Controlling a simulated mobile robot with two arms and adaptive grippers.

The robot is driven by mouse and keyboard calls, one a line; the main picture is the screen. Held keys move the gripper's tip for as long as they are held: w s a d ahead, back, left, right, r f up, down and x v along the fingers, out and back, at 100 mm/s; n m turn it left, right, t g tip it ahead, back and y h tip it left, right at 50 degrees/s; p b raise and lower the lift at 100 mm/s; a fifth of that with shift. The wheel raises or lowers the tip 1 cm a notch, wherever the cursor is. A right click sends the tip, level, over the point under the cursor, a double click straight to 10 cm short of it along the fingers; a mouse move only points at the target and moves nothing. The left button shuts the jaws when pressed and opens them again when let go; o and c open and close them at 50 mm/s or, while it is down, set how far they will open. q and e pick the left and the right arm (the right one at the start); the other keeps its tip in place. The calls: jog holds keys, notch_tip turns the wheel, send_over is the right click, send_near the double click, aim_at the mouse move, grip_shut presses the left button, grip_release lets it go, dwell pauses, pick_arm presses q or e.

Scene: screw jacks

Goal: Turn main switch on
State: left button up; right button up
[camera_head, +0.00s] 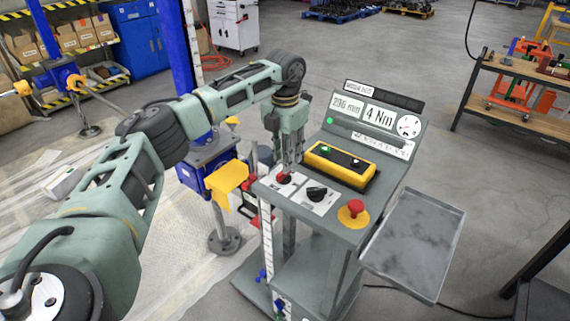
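The grey control console (321,226) stands right of centre. On its sloped top, at the left, is a red and black rotary switch (284,179) on a white plate, which looks like the main switch. My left gripper (288,166) points down right at this switch, with its fingertips over or touching it. I cannot tell whether the fingers are closed on it. A black rotary switch (316,193) sits just to the right on a second white plate. My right gripper is not in view.
A red emergency stop (355,207), a yellow button box (340,166) and display panels reading 236 mm and 4 Nm (378,115) are on the console. A grey tray (413,244) juts out right. A blue jack with a yellow part (227,180) stands close left.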

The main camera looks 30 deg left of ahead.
pick_arm(q)
notch_tip(320, 180, up, 8)
jog(key=shift+r, duration=0.15)
jog(key=shift+s, duration=0.1)
dwell(0.5)
